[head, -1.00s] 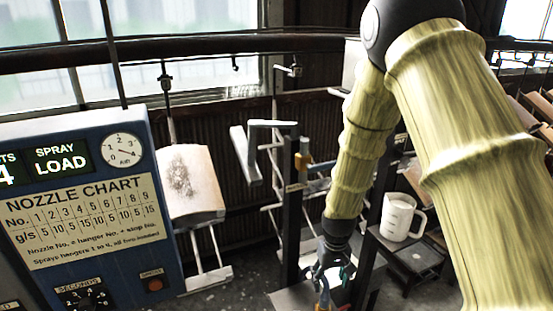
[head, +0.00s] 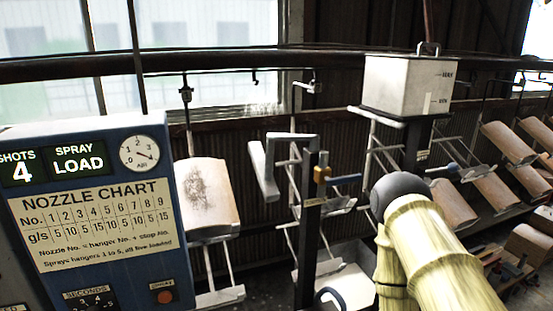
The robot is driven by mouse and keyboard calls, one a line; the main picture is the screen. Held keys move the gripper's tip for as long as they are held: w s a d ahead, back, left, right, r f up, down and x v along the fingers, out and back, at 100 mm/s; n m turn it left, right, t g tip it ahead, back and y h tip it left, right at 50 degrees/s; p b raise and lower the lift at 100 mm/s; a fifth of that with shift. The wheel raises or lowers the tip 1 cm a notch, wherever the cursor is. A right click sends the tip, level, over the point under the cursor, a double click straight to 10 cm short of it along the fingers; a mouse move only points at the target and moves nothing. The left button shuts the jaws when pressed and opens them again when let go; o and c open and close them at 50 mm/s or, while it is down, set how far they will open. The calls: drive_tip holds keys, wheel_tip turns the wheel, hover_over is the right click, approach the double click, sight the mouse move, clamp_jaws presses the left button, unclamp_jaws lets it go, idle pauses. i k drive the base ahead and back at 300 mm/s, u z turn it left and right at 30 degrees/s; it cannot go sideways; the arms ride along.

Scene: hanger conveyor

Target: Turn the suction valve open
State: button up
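A brass-coloured valve body (head: 321,174) sits on the dark upright post in the middle, beside the grey angled spray arm (head: 266,165). Neither carries a label I can read, so I cannot tell which is the suction valve. My yellow-sleeved arm fills the lower right, its dark joint in front of the racks. My gripper is not visible. A pale curved piece at the bottom centre is too cut off to identify.
The blue control panel (head: 100,190) at left reads SHOTS 4, SPRAY LOAD, with a dial gauge (head: 139,153). A speckled tan board (head: 207,195) hangs beside it. A white tank (head: 408,86) stands at the right. Several tan boards hang at far right.

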sight(340, 181)
drive_tip(key=k, duration=1)
drive_tip(key=z, duration=1.5)
drive_tip(key=i, duration=0.95)
drive_tip(key=u, duration=1.55)
